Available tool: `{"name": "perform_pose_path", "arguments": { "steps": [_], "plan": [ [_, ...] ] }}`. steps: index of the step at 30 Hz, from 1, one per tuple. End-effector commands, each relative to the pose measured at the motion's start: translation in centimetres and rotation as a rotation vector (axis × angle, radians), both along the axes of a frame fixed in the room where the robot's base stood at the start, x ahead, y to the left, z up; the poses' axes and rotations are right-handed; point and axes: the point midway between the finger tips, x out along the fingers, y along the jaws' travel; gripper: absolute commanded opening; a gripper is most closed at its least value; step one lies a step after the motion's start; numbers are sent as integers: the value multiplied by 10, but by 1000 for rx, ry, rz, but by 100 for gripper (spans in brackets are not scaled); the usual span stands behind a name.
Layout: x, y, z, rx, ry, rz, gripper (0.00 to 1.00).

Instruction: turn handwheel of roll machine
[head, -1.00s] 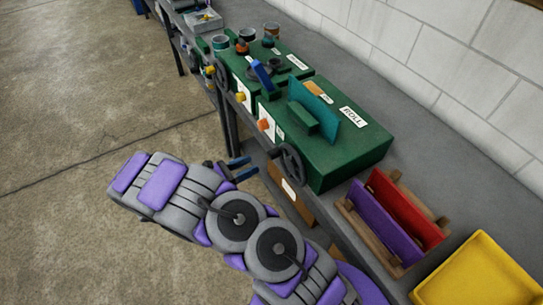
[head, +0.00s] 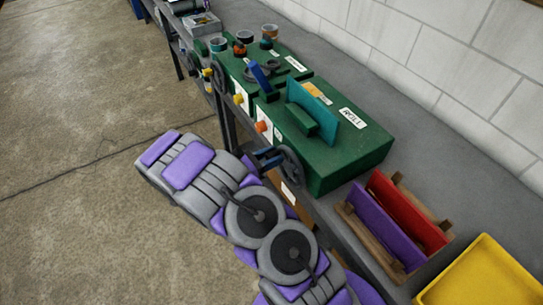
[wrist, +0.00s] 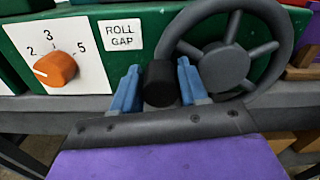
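The green roll machine (head: 345,165) stands on the bench with a "ROLL" label on top. Its dark grey spoked handwheel (head: 291,165) is on the front face, and fills the upper right of the wrist view (wrist: 225,68). A black handle knob (wrist: 160,84) juts from the wheel's left side toward me. My gripper (head: 266,157) is at the wheel's left side. In the wrist view its two blue fingers (wrist: 160,88) stand apart, one on each side of the knob. I cannot tell whether they touch it.
An orange dial (wrist: 55,69) sits left of the "ROLL GAP" label (wrist: 120,35). A wooden rack with purple and red plates (head: 385,225) and a yellow tray (head: 485,275) lie on the bench to the right. The floor at left is clear.

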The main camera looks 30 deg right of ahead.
Motion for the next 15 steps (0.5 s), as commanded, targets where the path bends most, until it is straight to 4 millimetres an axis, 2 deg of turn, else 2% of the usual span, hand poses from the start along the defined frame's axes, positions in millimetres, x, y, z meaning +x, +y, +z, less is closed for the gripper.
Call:
{"name": "perform_pose_path", "arguments": {
  "steps": [2, 12, 15],
  "plan": [
    [0, 1, 0, 0, 0, 0, 35],
    [1, 2, 0, -1, 0, 2, 2],
    [1, 2, 0, -1, 0, 2, 0]
  ]
}}
